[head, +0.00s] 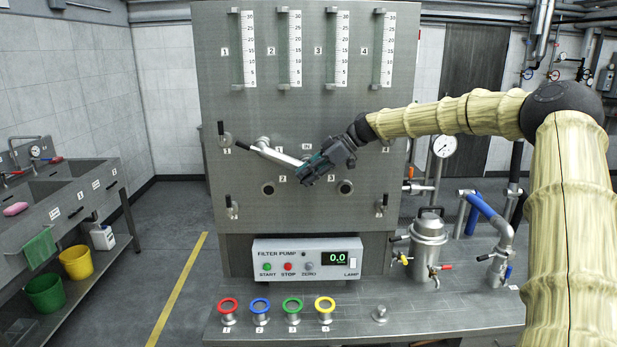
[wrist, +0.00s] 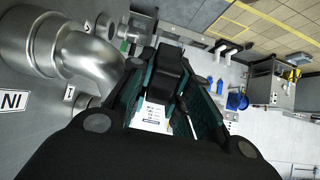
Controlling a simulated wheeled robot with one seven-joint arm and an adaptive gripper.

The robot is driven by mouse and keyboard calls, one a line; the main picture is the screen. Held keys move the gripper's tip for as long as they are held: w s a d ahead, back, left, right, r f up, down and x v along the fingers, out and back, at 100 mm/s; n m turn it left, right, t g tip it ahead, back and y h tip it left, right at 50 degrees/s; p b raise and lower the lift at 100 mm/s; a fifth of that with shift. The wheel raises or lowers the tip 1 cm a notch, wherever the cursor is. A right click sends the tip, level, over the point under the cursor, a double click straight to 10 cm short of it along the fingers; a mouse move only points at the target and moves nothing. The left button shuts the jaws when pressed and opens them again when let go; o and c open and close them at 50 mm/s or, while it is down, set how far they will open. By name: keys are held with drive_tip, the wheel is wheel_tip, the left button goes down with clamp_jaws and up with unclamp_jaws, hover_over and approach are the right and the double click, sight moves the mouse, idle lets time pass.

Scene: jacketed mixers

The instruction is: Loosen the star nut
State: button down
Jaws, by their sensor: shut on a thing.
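My gripper (head: 311,172) is in front of the grey panel, at the free end of a silver bent pipe (head: 278,155). In the wrist view my gripper (wrist: 170,75) has its teal and black fingers closed around a dark piece between their tips. I take this piece to be the star nut, but the fingers hide most of it and its star shape does not show. The silver pipe's thick elbow (wrist: 88,55) fills the left of the wrist view, close beside the fingers.
The grey panel (head: 225,90) carries gauges, small black-handled valves and round ports. Below are the filter pump box (head: 306,268) and several coloured rings on the steel bench. A small silver knob (head: 380,314) stands on the bench. A lidded steel vessel (head: 428,245) stands to the right.

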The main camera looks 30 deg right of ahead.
drive_tip(key=g+h+p, duration=0.1)
drive_tip(key=h, duration=0.1)
drive_tip(key=g+h+p, duration=0.1)
drive_tip(key=g+h, duration=0.1)
drive_tip(key=shift+w+a+r+h, duration=0.2)
drive_tip(key=shift+h, duration=0.2)
drive_tip(key=g+h+p, duration=0.1)
drive_tip(key=h+p, duration=0.1)
drive_tip(key=h, duration=0.1)
drive_tip(key=shift+a+f+g, duration=0.1)
drive_tip(key=shift+f+g, duration=0.05)
drive_tip(key=shift+g, duration=0.25)
drive_tip(key=shift+f+g+h+p, duration=0.15)
drive_tip(key=shift+g+h+p, duration=0.25)
drive_tip(key=shift+h+p, duration=0.25)
drive_tip(key=shift+f, duration=0.1)
drive_tip(key=c, duration=1.3)
unclamp_jaws()
